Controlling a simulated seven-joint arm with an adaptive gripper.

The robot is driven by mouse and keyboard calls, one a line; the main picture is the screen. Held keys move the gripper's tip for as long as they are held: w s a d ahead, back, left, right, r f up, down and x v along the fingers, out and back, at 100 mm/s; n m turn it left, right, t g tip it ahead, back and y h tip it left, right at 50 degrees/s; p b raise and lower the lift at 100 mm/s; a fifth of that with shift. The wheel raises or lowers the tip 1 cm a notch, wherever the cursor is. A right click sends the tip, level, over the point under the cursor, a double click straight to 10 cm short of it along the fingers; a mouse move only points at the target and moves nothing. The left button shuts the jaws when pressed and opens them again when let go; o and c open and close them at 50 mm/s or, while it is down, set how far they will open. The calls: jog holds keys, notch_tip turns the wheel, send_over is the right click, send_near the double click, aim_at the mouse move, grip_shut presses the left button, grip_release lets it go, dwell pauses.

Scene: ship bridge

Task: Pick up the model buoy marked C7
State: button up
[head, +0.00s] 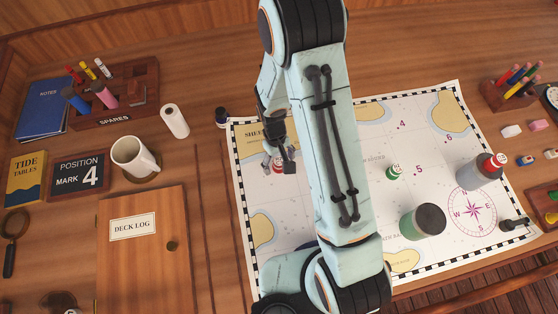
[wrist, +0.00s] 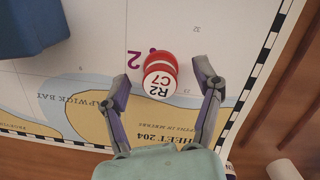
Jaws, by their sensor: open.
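My gripper (wrist: 168,82) is open, with one finger on each side of the buoy and visible gaps to both. In the head view my gripper (head: 280,160) is over the left part of the chart, and my arm hides much of the chart's middle. The buoy is hard to make out there among the fingers.
A dark blue object (wrist: 30,25) lies on the chart at the wrist view's upper left. A small green buoy (head: 394,173), a green cylinder (head: 424,221) and a grey cylinder (head: 474,172) stand on the chart's right. A mug (head: 133,157) and white cylinder (head: 174,121) stand left.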

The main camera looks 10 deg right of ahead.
jog(key=c, duration=0.9)
jog(key=shift+c, duration=0.2)
